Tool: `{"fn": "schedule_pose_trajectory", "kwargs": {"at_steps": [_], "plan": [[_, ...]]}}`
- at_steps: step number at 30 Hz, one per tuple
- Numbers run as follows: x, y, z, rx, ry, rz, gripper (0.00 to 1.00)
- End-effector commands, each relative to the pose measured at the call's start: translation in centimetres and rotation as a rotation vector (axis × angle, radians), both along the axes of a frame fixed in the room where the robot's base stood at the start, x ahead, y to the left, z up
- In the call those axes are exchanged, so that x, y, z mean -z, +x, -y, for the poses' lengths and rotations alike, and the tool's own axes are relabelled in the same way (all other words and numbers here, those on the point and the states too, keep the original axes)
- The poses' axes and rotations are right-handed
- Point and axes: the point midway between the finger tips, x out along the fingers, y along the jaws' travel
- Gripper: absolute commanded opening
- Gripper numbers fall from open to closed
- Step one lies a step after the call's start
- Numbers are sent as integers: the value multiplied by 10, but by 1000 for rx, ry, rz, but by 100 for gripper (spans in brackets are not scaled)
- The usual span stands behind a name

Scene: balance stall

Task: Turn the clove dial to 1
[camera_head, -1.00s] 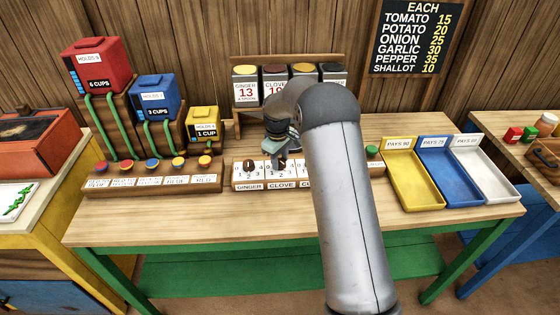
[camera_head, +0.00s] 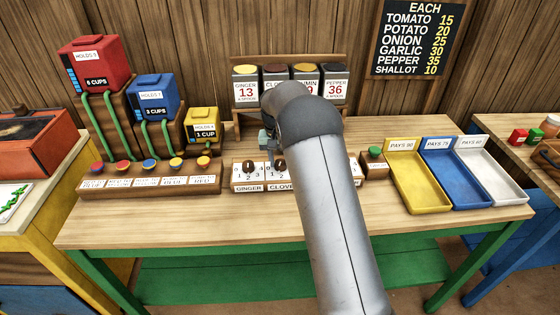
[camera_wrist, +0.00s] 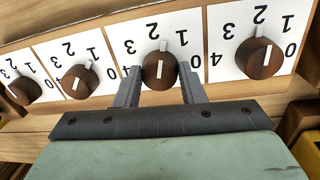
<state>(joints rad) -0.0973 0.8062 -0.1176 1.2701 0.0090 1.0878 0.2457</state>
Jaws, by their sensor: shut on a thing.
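The clove dial (camera_wrist: 152,72) is a round brown knob with a white pointer on a white numbered card, seen upside down in the wrist view. My gripper (camera_wrist: 159,78) is shut on this knob, one finger on each side. The pointer is toward the top of the picture, between 1 and 2 and seemingly nearer 2; the exact setting is hard to read. In the head view the clove dial (camera_head: 279,164) is second from the left, beside the ginger dial (camera_head: 249,167). My gripper (camera_head: 267,145) is partly hidden there by my arm.
The ginger dial also shows at right in the wrist view (camera_wrist: 260,62), close to the gripper; another dial (camera_wrist: 78,82) is at left. Spice jars (camera_head: 245,85) stand behind. A green button (camera_head: 375,153) and yellow tray (camera_head: 421,190) are at right. The front tabletop is clear.

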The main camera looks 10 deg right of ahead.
Motion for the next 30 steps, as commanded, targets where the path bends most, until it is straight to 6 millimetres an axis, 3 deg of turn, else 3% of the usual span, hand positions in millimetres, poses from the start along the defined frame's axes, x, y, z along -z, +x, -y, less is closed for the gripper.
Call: {"fn": "schedule_pose_trajectory", "kwargs": {"at_steps": [15,30], "plan": [[0,1,0,383,0,-2,14],[0,1,0,482,0,-2,14]]}}
